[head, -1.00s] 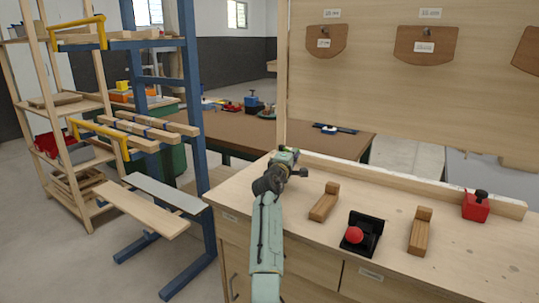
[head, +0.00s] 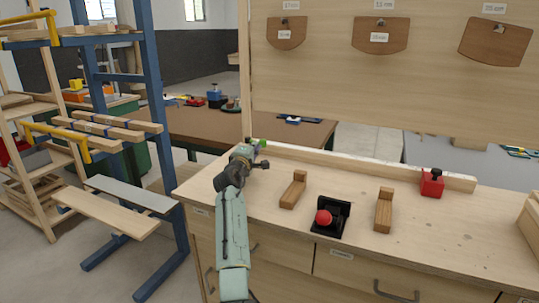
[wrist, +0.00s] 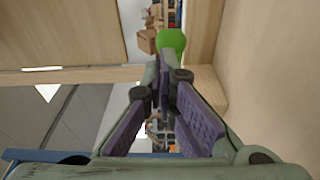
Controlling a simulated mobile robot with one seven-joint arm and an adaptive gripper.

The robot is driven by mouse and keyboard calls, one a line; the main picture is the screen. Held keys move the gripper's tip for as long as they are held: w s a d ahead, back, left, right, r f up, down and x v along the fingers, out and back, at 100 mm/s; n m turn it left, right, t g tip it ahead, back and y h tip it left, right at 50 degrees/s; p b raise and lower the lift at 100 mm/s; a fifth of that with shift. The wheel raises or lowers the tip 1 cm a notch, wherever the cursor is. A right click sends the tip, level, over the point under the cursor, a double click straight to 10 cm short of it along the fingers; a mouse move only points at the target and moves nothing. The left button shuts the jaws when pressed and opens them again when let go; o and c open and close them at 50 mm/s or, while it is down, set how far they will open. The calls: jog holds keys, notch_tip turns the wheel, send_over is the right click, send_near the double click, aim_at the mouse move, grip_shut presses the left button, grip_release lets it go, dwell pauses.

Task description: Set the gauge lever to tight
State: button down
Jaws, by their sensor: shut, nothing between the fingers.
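A black fixture with a red ball knob (head: 324,217) stands on the wooden bench top; I take it to be the gauge lever. Its knob sits towards the front left of the black base (head: 338,214); no setting marks are readable. My gripper (head: 254,155) is over the bench's far left corner, left of and behind the lever, well apart from it. In the wrist view my fingers (wrist: 165,66) are shut and empty. A bright green piece (wrist: 171,40) shows just past the fingertips; whether it touches them I cannot tell. The lever is out of the wrist view.
Wooden blocks stand left (head: 293,190) and right (head: 383,211) of the lever. A red block with a black knob (head: 431,183) is at the back right, by a wooden rail (head: 360,163). The bench top in front of the rail is mostly clear.

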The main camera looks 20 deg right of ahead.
jog(key=s+d, duration=0.1)
jog(key=s, duration=0.1)
jog(key=s+d+b, duration=0.1)
jog(key=s+d, duration=0.1)
jog(key=s, duration=0.1)
jog(key=s+d, duration=0.1)
jog(key=s, duration=0.2)
jog(key=shift+s+d+b, duration=0.25)
jog(key=shift+b, duration=0.15)
